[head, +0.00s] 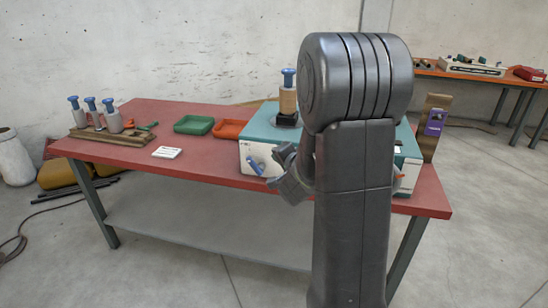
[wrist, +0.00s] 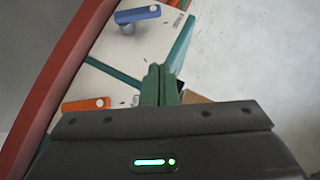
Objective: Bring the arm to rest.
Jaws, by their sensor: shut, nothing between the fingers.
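My gripper shows in the wrist view (wrist: 157,72) with its two green fingers together and nothing between them. In the head view my dark arm stands upright in front of the table and hides the middle of the machine and the gripper's fingers. The teal and white winder machine (head: 258,153) sits on the red table (head: 140,118). It has a blue lever (head: 255,167), which also shows in the wrist view (wrist: 138,14), and an orange lever (wrist: 86,104). A blue-topped tan spool (head: 288,100) stands upright on the machine.
A wooden rack (head: 110,136) with several blue-topped bobbins stands at the table's left. A green tray (head: 194,124), an orange tray (head: 229,130) and a white card (head: 167,152) lie nearby. A purple device (head: 435,122) is on a post at right. Another bench (head: 480,73) stands behind.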

